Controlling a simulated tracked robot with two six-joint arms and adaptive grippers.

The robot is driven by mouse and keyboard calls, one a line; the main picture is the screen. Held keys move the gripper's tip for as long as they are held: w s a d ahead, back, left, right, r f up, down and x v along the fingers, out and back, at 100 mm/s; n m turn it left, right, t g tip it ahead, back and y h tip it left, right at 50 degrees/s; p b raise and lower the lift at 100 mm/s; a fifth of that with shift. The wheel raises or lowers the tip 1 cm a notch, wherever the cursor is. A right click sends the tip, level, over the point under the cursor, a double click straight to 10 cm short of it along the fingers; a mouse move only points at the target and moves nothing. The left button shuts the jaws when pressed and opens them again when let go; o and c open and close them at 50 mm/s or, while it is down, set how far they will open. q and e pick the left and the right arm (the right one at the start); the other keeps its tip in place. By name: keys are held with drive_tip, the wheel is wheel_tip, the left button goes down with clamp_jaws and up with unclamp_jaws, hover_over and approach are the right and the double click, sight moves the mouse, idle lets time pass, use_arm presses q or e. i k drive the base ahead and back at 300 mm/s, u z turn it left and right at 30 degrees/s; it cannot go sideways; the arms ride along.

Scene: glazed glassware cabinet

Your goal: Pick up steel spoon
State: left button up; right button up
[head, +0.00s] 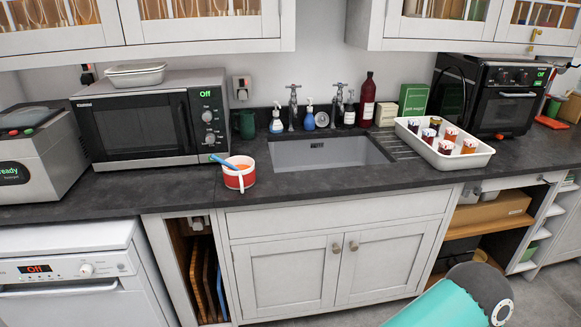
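I cannot make out a steel spoon in the head view. A red and white mug (239,176) stands on the dark worktop in front of the sink's left end. It has orange contents, and a blue handle-like piece (221,160) leans out over its left rim. I cannot tell what that piece belongs to. Neither of my grippers shows. A teal and black link of my arm is at the bottom right, with no fingers visible.
The sink (327,153) is empty. A microwave (153,121) stands left of it. A white tray (444,150) with several jars sits to its right, beside a black oven (497,100). Bottles line the wall behind the sink. Glazed cabinets (205,22) hang above. The worktop's front strip is mostly clear.

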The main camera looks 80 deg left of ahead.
sight(220, 161)
drive_tip(key=z, duration=0.2)
drive_tip(key=i, duration=0.75)
drive_tip(key=u, duration=2.1)
drive_tip(key=i, duration=0.3)
drive_tip(key=u, duration=2.4)
drive_tip(key=k, duration=0.25)
drive_tip(key=u, duration=0.4)
drive_tip(key=i, duration=1.35)
drive_tip(key=z, duration=0.5)
